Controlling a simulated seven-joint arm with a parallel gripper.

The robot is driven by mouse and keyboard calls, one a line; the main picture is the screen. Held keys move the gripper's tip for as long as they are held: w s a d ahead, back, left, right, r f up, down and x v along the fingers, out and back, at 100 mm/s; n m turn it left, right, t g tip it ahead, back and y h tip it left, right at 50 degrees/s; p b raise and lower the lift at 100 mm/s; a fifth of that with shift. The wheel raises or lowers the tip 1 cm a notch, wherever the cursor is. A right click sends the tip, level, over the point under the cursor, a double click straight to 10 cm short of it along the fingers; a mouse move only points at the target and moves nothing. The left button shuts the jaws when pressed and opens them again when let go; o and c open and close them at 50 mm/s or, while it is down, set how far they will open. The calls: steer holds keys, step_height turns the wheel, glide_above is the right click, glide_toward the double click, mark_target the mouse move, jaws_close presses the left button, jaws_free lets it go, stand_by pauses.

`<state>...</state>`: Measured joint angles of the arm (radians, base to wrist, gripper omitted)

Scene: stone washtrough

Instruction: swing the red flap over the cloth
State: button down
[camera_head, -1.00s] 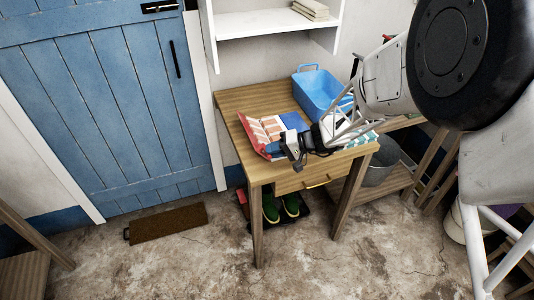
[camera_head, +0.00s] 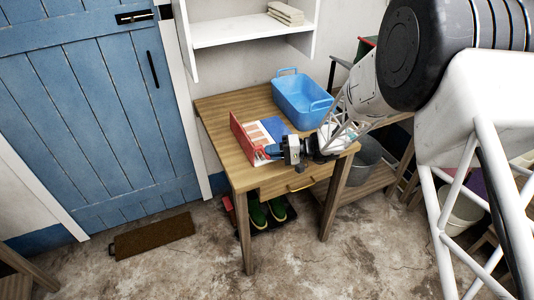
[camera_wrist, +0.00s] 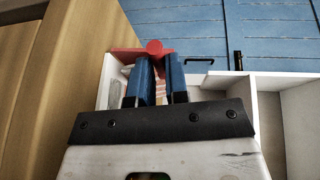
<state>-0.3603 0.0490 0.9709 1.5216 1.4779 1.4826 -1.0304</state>
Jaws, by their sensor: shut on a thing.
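The red flap (camera_head: 240,138) stands raised and steeply tilted at the left of the wooden table. My gripper (camera_head: 270,152) is at its near edge, at the table's front. In the wrist view my blue fingers (camera_wrist: 155,70) are closed around a red knob or edge part of the flap (camera_wrist: 127,54). The cloth seems to be the orange-and-white striped piece (camera_head: 257,136) just right of the flap, beside a blue panel (camera_head: 275,127). My gripper and forearm hide the front right of these.
The wooden table (camera_head: 218,110) has bare wood left of the flap. A blue basin (camera_head: 302,97) stands at the back right. A white shelf (camera_head: 235,32) hangs above. A metal bucket (camera_head: 366,160) sits to the right. Green boots (camera_head: 267,213) stand below the table.

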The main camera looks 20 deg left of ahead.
steer(key=shift+w+d+f, duration=0.2)
steer(key=shift+d+f, duration=0.1)
steer(key=shift+f, duration=0.35)
steer(key=shift+w+d+f, duration=0.15)
steer(key=shift+d+f, duration=0.15)
steer(key=shift+f, duration=0.4)
steer(key=shift+w+d+f, duration=0.2)
steer(key=shift+d+f, duration=0.1)
steer(key=shift+f, duration=0.35)
steer(key=shift+d+f, duration=0.1)
steer(key=shift+f, duration=0.1)
steer(key=c, duration=1.2)
jaws_free()
steer(key=shift+w, duration=0.1)
steer(key=shift+o, duration=0.4)
steer(key=shift+r, duration=0.2)
steer(key=shift+w+r, duration=0.1)
steer(key=shift+r, duration=0.05)
steer(key=shift+w+d, duration=0.1)
steer(key=shift+d, duration=0.05)
steer(key=f+v, duration=0.1)
steer(key=v, duration=0.6)
steer(key=shift+d+r, duration=0.2)
steer(key=shift+r, duration=0.3)
